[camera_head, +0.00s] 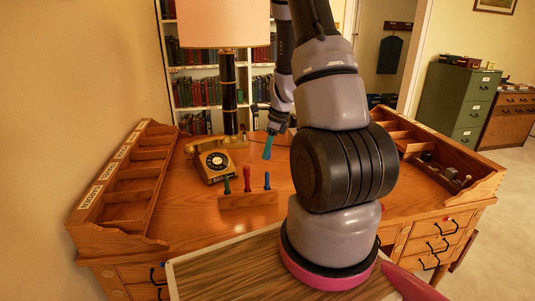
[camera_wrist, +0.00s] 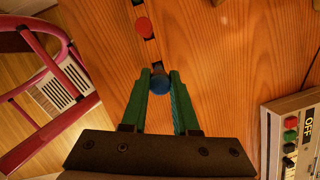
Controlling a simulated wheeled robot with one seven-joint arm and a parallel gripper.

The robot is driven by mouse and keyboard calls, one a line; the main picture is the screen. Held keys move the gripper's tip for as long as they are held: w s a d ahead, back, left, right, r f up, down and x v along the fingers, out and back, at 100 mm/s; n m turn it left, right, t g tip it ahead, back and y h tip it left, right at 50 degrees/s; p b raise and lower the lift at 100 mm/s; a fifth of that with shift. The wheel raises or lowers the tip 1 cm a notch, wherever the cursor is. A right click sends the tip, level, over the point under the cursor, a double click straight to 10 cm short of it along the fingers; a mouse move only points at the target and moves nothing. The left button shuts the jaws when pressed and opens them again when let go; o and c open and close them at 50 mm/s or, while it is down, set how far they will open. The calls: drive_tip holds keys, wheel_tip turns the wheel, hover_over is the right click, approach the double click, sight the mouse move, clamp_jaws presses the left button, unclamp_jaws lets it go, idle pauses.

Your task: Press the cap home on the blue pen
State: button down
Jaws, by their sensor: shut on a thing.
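The blue pen (camera_head: 267,181) stands upright at the right end of a small wooden stand (camera_head: 248,200) on the desk. My gripper (camera_head: 267,157) points down with teal fingers, just above the blue pen in the head view. In the wrist view a round blue cap (camera_wrist: 160,84) shows between the fingertips of my gripper (camera_wrist: 161,74). The fingers are shut on it, and it hides what lies beneath. I cannot tell how the cap sits on the pen.
A red pen (camera_head: 247,179) and a green pen (camera_head: 227,186) stand left in the same stand. A yellow telephone (camera_head: 214,160) and a lamp (camera_head: 229,80) are behind. Wooden organizers (camera_head: 132,180) flank the desk. A box marked OFF (camera_wrist: 295,135) is at right in the wrist view.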

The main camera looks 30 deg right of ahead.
drive_tip(key=shift+f, duration=2.9)
drive_tip(key=shift+f, duration=0.2)
drive_tip(key=c, duration=0.6)
unclamp_jaws()
drive_tip(key=shift+o, duration=0.4)
drive_tip(key=o, duration=0.4)
drive_tip(key=shift+r, duration=0.1)
drive_tip(key=shift+r, duration=3.45)
